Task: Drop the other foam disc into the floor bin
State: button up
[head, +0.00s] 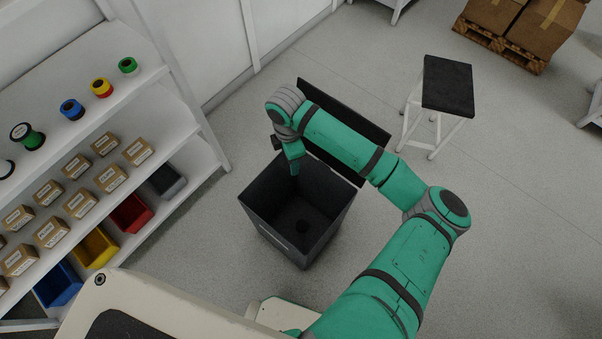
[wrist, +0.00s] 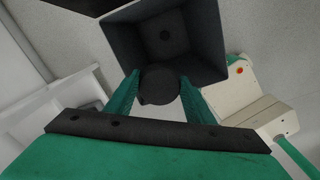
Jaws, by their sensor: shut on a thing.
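The floor bin (head: 283,246) is a dark open box standing on the grey floor, its black lid (head: 372,135) raised behind it. My gripper (head: 295,168) points down over the bin's back left part. In the wrist view my gripper (wrist: 158,77) is shut on another dark foam disc (wrist: 159,88), held between its two green fingers. The bin's opening (wrist: 122,44) lies just beyond the held disc. In the head view the held disc cannot be made out.
A white shelf (head: 185,112) on the left holds small boxes, coloured spools and coloured bins. A black-topped stool (head: 447,86) stands at the right back, and a pallet with cartons (head: 510,35) is farther off. The floor right of the bin is clear.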

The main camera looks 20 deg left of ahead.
jog(key=d+f+n, duration=0.3)
jog(key=f+n, duration=0.2)
jog(key=f, duration=1.1)
jog(key=shift+w+d, duration=0.15)
jog(key=shift+w, duration=0.2)
jog(key=o, duration=1.1)
notch_tip(320, 180, up, 11)
jog(key=shift+f, duration=0.1)
